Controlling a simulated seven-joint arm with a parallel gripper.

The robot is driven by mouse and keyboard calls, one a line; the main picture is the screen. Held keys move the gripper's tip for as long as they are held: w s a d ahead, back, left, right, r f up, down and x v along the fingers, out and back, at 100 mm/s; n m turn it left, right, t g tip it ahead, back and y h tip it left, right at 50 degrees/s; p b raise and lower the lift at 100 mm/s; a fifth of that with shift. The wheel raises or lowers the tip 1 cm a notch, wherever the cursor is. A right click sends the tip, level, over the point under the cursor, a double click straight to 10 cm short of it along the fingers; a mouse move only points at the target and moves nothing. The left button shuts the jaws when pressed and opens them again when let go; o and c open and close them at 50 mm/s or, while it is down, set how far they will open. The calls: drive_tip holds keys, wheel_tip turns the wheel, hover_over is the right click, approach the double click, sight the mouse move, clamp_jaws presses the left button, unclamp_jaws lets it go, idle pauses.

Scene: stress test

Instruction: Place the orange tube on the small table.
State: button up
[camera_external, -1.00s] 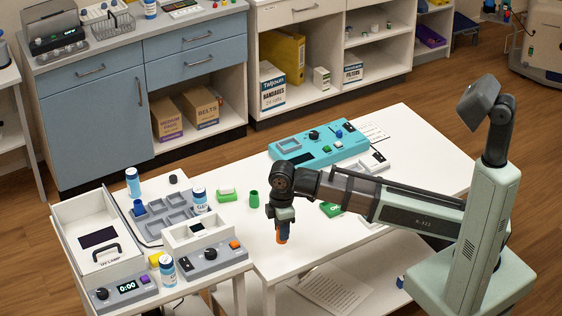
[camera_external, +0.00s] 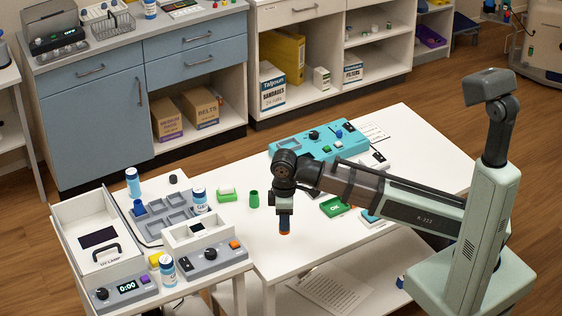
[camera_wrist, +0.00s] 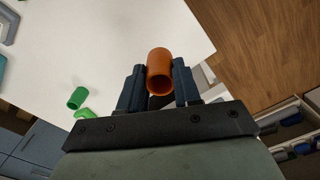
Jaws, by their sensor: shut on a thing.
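The orange tube (camera_external: 285,233) shows as a short orange end below my gripper (camera_external: 285,222) in the external view. In the wrist view, the orange tube (camera_wrist: 159,68) sits between the two dark fingers of my gripper (camera_wrist: 158,86), with its open end facing the camera. My gripper is shut on it. It appears held above the white table (camera_external: 330,232), near its front edge; the exact gap is unclear. A smaller white table (camera_external: 178,290) stands at the left, crowded with trays, bottles and devices.
A turquoise device (camera_external: 318,142) is behind. The white table's front area is clear.

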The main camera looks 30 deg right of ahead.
drive_tip(key=w+d+m, duration=0.3)
drive_tip(key=w+d, duration=0.5)
drive_tip(key=d, duration=0.4)
drive_tip(key=w+d+m, duration=0.3)
drive_tip(key=w+d, duration=0.4)
drive_tip(key=d, duration=0.5)
drive_tip(key=w+d+m, duration=0.2)
drive_tip(key=d+m, duration=0.1)
drive_tip(key=d, duration=1.1)
drive_tip(key=w+d+m, duration=0.2)
drive_tip(key=d+m, duration=0.1)
drive_tip(key=d, duration=1.1)
drive_tip(key=n, duration=0.2)
hover_over(372, 170)
drive_tip(key=shift+s+a+m, duration=0.9)
drive_tip(key=shift+s+a, duration=0.05)
drive_tip(key=shift+s, duration=0.25)
drive_tip(key=shift+f, duration=4.85)
drive_tip(key=shift+f, duration=0.15)
drive_tip(key=o, duration=1)
